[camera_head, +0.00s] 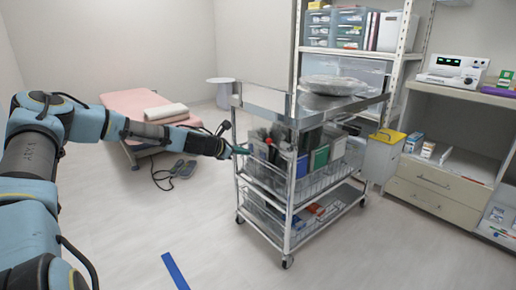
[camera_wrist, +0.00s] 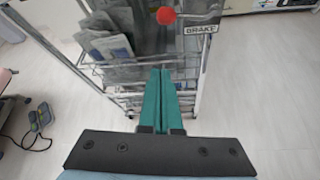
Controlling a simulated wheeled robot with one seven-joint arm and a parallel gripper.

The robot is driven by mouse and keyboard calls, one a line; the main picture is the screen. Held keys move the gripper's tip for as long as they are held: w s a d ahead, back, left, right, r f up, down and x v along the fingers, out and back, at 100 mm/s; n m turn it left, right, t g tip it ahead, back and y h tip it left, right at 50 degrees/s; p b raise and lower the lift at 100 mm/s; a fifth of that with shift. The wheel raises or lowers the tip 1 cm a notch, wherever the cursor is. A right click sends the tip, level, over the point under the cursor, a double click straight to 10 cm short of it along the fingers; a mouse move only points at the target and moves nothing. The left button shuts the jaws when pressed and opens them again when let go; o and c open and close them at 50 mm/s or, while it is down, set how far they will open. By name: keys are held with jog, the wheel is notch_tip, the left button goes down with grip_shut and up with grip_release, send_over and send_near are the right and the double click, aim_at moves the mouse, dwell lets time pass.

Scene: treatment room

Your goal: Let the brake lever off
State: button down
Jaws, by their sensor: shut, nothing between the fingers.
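The brake lever shows as a round red knob (camera_wrist: 166,16) at the top of the wrist view, beside a white label reading BRAKE (camera_wrist: 201,29). In the head view a small red spot (camera_head: 269,141) on the near end of the metal trolley (camera_head: 262,97) appears to be the same knob. The lever's stem cannot be made out clearly. My gripper (camera_wrist: 164,70) has its teal fingers together and empty, pointing at the trolley below the knob in the wrist view. In the head view my gripper (camera_head: 243,150) is at the trolley's left end; contact cannot be judged.
The trolley has wire baskets (camera_wrist: 92,70) with packets and folders. Behind it stand a shelf rack (camera_head: 297,45) and a yellow-lidded bin (camera_head: 383,158). A pink couch (camera_head: 135,103) and a foot pedal (camera_head: 183,169) are at left. The floor in front is clear.

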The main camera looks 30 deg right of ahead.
jog(key=w+d+p, duration=0.1)
jog(key=d, duration=0.8)
jog(key=shift+w+d+f+p, duration=0.15)
jog(key=shift+w+f+p, duration=0.2)
jog(key=shift+w+f, duration=0.05)
